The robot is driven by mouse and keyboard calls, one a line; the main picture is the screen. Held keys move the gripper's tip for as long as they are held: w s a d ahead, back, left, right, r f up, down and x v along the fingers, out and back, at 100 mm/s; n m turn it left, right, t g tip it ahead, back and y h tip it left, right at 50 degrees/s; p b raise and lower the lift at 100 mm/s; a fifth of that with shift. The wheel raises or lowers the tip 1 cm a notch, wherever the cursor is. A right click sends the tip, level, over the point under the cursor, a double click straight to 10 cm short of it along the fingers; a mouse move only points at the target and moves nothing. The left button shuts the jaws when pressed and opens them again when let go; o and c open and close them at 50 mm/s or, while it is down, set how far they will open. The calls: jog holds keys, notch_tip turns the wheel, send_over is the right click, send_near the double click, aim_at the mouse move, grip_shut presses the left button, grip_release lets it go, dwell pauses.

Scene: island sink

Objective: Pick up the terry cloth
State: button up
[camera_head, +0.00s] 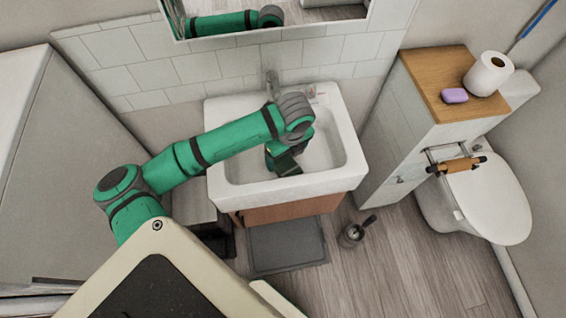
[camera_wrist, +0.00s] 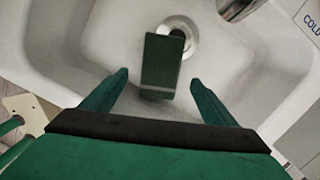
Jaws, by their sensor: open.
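A dark green, flat-faced rectangular thing (camera_wrist: 162,62), which I take to be the terry cloth, is in the white sink basin (camera_head: 235,180) beside the round drain. In the wrist view it lies between and beyond my gripper's fingertips (camera_wrist: 159,77), with a gap on each side. My gripper (camera_head: 279,155) is open and empty, pointing down into the basin. In the head view my wrist and gripper cover part of the basin, and the cloth is hard to tell apart from the gripper there.
The faucet (camera_head: 272,82) stands at the back of the sink, close to my wrist. The basin walls surround my gripper. A cabinet with purple soap (camera_head: 454,95) and a paper roll (camera_head: 489,73) is right of the sink. A grey mat (camera_head: 288,245) lies on the floor.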

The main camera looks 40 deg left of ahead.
aim_at(284, 162)
jog(key=shift+w+a+f, duration=0.1)
jog(key=shift+a+f, duration=0.05)
jog(key=shift+f, duration=0.7)
jog(key=shift+w+a+f, duration=0.1)
jog(key=shift+a+f, duration=0.1)
jog(key=shift+f, duration=0.7)
jog(key=shift+a+f, duration=0.15)
jog(key=shift+f, duration=0.7)
jog(key=c, duration=1.1)
jog(key=shift+c, duration=0.6)
jog(key=shift+r, duration=0.1)
